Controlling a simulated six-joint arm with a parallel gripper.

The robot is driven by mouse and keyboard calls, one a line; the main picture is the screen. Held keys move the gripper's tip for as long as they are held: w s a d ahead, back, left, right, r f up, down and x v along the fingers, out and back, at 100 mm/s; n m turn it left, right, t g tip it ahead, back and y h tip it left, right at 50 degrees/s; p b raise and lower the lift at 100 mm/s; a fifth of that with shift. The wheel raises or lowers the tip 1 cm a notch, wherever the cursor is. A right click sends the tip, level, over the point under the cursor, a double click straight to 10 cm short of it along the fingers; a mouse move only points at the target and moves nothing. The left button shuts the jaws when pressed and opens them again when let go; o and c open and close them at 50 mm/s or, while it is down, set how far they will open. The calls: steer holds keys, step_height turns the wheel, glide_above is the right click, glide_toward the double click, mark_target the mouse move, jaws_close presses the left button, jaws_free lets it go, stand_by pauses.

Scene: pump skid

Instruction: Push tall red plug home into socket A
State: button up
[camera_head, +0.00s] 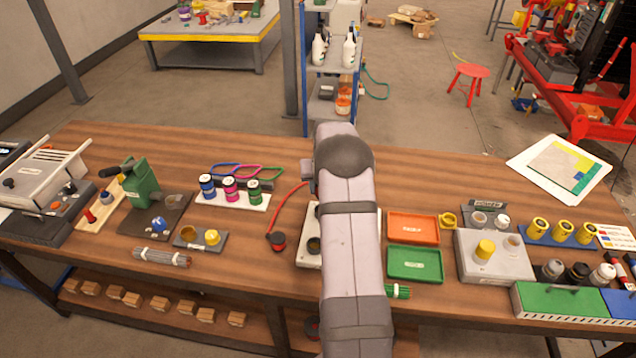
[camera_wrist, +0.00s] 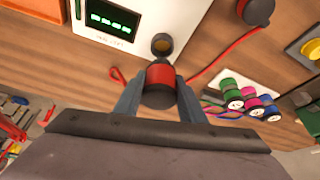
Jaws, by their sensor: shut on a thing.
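In the wrist view my gripper (camera_wrist: 158,92) is shut on a plug (camera_wrist: 160,76) with a red band and a dark end, one finger on each side. Just beyond it in that picture is a round dark socket (camera_wrist: 162,45) at the edge of a white panel (camera_wrist: 118,42) with a lit green display. The plug looks apart from the socket; the depth between them is unclear. No socket letter is readable. In the head view a socket (camera_head: 314,244) shows on the white unit (camera_head: 305,258), while my arm hides the gripper and held plug.
A black-and-red round piece (camera_head: 277,240) with a red cable lies left of the unit; it also shows in the wrist view (camera_wrist: 255,10). Coloured spools (camera_head: 230,190) stand behind it on the left. Orange (camera_head: 414,228) and green (camera_head: 415,264) trays sit right of my arm.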

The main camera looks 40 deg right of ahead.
steer(key=shift+w+d+r+m, duration=0.25)
steer(key=shift+w+m, duration=0.15)
steer(key=shift+w, duration=0.05)
steer(key=shift+f, duration=0.15)
steer(key=shift+f+b, duration=1.55)
steer(key=shift+f, duration=1.05)
steer(key=shift+f+b, duration=1.45)
steer(key=shift+f, duration=0.15)
steer(key=shift+s+f, duration=0.2)
steer(key=shift+f, duration=0.1)
steer(key=o, duration=1.2)
steer(key=shift+s, duration=0.1)
steer(key=shift+a+f, duration=0.1)
steer(key=shift+a, duration=0.05)
